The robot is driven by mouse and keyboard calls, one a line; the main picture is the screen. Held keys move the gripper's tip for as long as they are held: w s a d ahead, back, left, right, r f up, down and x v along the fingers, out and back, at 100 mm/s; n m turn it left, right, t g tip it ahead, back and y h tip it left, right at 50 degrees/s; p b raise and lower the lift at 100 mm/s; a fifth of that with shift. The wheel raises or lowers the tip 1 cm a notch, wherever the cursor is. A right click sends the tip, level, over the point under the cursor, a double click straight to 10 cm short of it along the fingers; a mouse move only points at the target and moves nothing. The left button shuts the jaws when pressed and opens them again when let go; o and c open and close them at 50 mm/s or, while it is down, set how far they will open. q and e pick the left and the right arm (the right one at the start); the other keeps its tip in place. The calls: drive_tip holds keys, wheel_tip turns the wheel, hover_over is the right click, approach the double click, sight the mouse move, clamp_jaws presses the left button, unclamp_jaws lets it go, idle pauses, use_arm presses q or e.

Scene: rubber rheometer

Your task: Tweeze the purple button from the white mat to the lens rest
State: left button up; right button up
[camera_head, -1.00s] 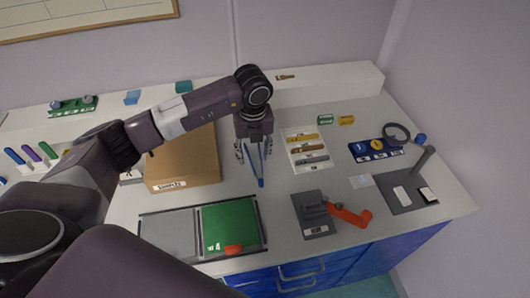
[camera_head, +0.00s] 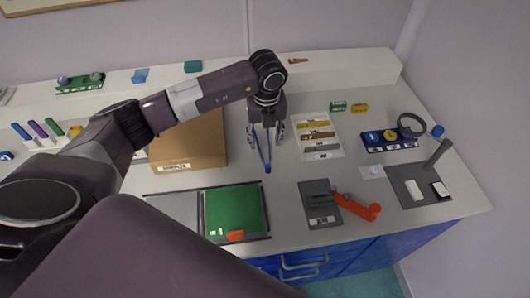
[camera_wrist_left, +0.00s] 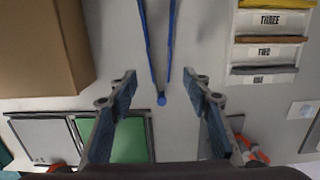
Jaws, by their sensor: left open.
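Blue tweezers (camera_head: 267,167) show as a narrow V with the joined end toward the front; they appear between my left gripper's fingers in the left wrist view (camera_wrist_left: 162,99), with gaps on both sides. My left gripper (camera_head: 266,135) is open above the counter's middle. I cannot tell how high it is over the tweezers. A small white mat (camera_head: 364,175) lies on the right with a tiny pale spot on it; no purple button can be made out. The lens rest is not clearly identifiable; a round lens (camera_head: 411,125) stands by a dark plate with a post (camera_head: 408,195).
A cardboard box (camera_head: 190,140) stands left of the gripper. A tray with a green panel (camera_head: 233,208) lies in front. A numbered rack (camera_head: 320,155), a grey block with an orange lever (camera_head: 358,208) and a blue holder (camera_head: 385,146) occupy the right.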

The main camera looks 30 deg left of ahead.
sight(265, 155)
use_arm(q)
drive_tip(key=f+b, duration=0.1)
drive_tip(key=f, duration=0.1)
drive_tip(key=f+b, duration=0.3)
drive_tip(key=f, duration=0.1)
drive_tip(key=shift+w+a+f, duration=0.15)
drive_tip(key=shift+w, duration=0.1)
drive_tip(key=c, duration=0.7)
wheel_tip(265, 155, up, 12)
drive_tip(key=p, duration=0.7)
